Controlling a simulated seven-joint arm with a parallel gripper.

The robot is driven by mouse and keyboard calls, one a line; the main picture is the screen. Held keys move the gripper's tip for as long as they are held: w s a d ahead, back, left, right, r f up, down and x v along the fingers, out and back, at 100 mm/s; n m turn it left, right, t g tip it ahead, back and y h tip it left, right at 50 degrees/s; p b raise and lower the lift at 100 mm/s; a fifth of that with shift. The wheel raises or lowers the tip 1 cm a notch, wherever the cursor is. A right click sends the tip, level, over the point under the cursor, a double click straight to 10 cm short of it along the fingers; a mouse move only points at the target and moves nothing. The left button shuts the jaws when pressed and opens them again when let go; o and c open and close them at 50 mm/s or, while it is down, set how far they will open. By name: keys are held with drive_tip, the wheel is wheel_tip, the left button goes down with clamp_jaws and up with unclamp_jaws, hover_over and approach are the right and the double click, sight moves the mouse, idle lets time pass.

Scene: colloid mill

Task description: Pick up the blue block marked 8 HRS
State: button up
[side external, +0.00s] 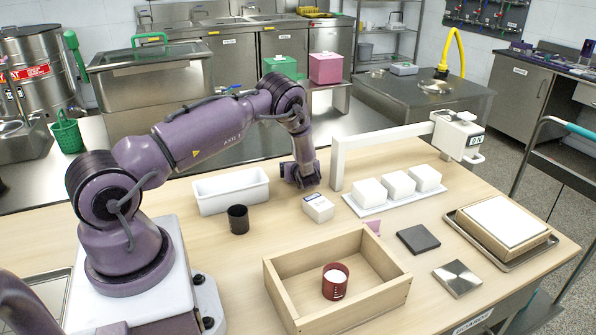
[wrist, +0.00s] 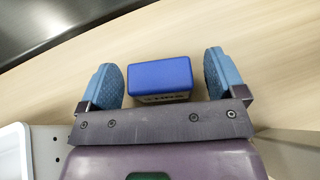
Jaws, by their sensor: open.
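A blue block (wrist: 161,74) lies on the light wooden table, seen in the wrist view. Its lower face carries lettering that is partly cut off by my gripper's body and cannot be read clearly. My gripper (wrist: 160,80) is open, with one blue padded finger on each side of the block and a gap on both sides. In the side view my gripper (side external: 301,183) is low over the table, pointing down. I cannot make out the block there; the gripper seems to hide it.
A white bin (side external: 231,191) stands left of my gripper, and a white frame (side external: 381,145) stands to its right. A small white box (side external: 318,208) and a black cup (side external: 238,219) are in front. A wooden tray (side external: 291,303) holds a red cup (side external: 335,283).

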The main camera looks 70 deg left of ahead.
drive_tip(key=shift+a+f, duration=0.1)
drive_tip(key=c, duration=1)
